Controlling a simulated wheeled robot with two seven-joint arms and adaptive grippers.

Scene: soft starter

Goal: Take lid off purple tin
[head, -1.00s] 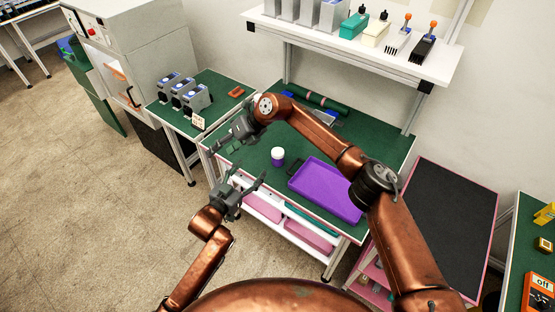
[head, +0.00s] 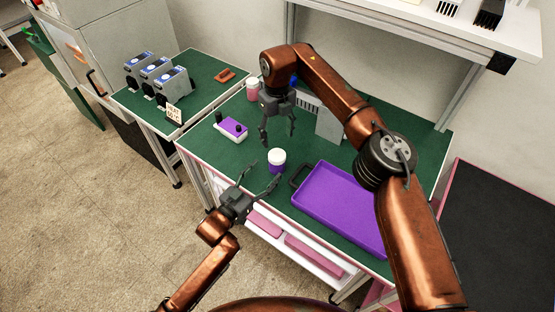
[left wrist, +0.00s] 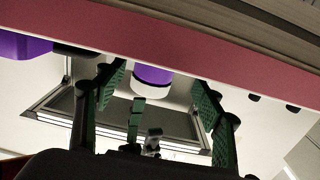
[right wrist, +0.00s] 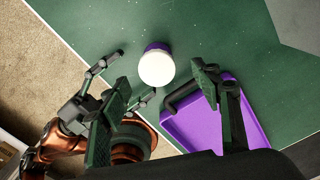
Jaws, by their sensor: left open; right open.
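The purple tin (head: 277,167) with its white lid (head: 277,155) on top stands upright on the green bench near the front edge. My right gripper (head: 278,136) is open, pointing down just behind and above the tin. In the right wrist view the white lid (right wrist: 156,70) lies between and beyond its open fingers. My left gripper (head: 261,179) is open at the bench's front edge, its fingers toward the tin. In the left wrist view the purple tin (left wrist: 152,75) shows between the open fingers, partly hidden by the bench edge. Neither gripper appears to touch it.
A purple tray (head: 335,204) with a black handle lies close to the right of the tin. A white and purple box with black knobs (head: 231,128) and a pink jar (head: 253,92) are behind left. A grey box (head: 327,126) stands behind. Bare bench lies left of the tin.

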